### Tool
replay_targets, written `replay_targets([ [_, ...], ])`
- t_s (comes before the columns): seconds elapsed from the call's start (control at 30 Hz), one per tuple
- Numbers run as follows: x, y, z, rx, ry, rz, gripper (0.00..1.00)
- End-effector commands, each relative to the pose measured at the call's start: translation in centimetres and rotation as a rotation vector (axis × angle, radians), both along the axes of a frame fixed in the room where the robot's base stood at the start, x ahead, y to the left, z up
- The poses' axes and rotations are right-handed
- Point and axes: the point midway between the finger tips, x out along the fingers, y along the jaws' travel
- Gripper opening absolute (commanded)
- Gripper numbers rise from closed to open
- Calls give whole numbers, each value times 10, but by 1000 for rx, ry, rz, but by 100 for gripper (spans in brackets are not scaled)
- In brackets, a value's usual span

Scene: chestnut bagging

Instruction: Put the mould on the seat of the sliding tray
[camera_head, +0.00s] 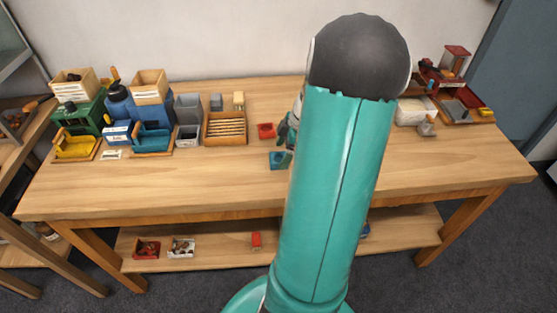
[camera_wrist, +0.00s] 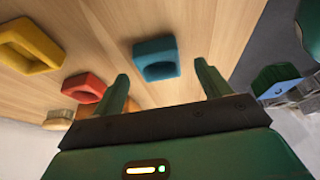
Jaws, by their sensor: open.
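My gripper (camera_wrist: 163,75) is open and empty, its two fingers apart. In the wrist view a teal-blue block with a hollow (camera_wrist: 157,58), which looks like a mould, lies on the table just beyond the gap between the fingertips. It also shows in the head view as a blue block (camera_head: 279,161), beside and below my partly hidden gripper (camera_head: 285,138). A red hollow block (camera_wrist: 84,87) and a yellow one (camera_wrist: 30,45) lie to its left in the wrist view. I cannot tell for sure which fixture is the sliding tray; a board with red and yellow parts (camera_head: 466,112) sits at the far right.
At the left stand a green machine (camera_head: 85,113) and a blue machine (camera_head: 152,112) with wooden boxes on top. A slatted wooden tray (camera_head: 225,128) is nearer the middle. My arm hides the table's centre right. The front left of the table (camera_head: 130,190) is clear.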

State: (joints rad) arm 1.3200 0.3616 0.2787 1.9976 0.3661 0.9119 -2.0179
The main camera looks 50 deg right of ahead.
Motion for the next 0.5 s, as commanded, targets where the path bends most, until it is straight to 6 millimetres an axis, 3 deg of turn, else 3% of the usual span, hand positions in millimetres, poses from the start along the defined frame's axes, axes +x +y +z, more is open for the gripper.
replay_targets([
  [0.13,6,4,-17,1,1,0,76],
  [0.4,7,4,-20,-1,-1,0,76],
  [0.5,7,4,-20,-1,-1,0,57],
])
